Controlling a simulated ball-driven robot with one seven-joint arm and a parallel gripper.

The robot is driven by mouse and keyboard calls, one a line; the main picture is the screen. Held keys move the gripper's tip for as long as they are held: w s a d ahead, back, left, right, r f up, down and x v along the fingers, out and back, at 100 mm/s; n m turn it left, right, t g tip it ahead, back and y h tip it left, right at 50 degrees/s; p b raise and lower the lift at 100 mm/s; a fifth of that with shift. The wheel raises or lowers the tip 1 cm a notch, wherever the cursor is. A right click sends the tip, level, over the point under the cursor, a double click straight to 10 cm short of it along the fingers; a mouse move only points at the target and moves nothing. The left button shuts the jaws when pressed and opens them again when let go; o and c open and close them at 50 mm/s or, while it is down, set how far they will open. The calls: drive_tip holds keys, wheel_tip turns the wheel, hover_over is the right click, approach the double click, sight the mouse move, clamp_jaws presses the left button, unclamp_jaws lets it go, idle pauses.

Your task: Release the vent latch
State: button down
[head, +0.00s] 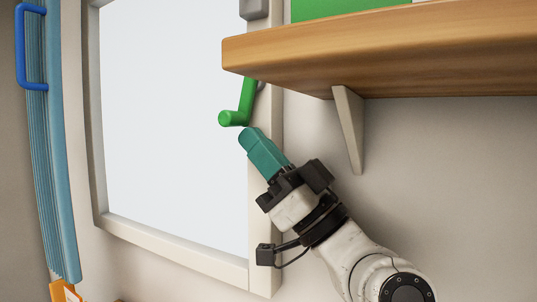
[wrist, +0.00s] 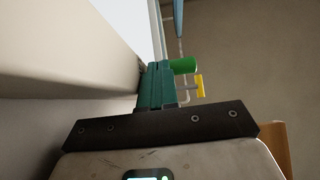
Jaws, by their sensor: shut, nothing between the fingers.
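The vent latch shows as a green crank-shaped handle (head: 240,105) on the right side of the window frame, with its round grip end pointing left. My gripper (head: 251,137) has teal fingers, shut and empty, just below and slightly right of the grip end in the head view. In the wrist view the green grip end (wrist: 183,65) shows just right of the fingertips of my gripper (wrist: 155,70). I cannot tell whether they touch. The latch's upper part is partly hidden behind the wooden shelf.
A wooden shelf (head: 400,50) on a pale bracket (head: 348,125) juts out above and right of my gripper. The pale window frame (head: 180,252) surrounds a white pane. A blue folded panel (head: 50,150) with a blue handle stands at left. A yellow part (wrist: 200,87) shows in the wrist view.

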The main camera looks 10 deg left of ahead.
drive_tip(key=shift+a+b, duration=0.35)
drive_tip(key=shift+b, duration=0.2)
drive_tip(key=shift+d+r+p, duration=0.15)
drive_tip(key=shift+d+p, duration=0.05)
drive_tip(key=shift+p, duration=0.35)
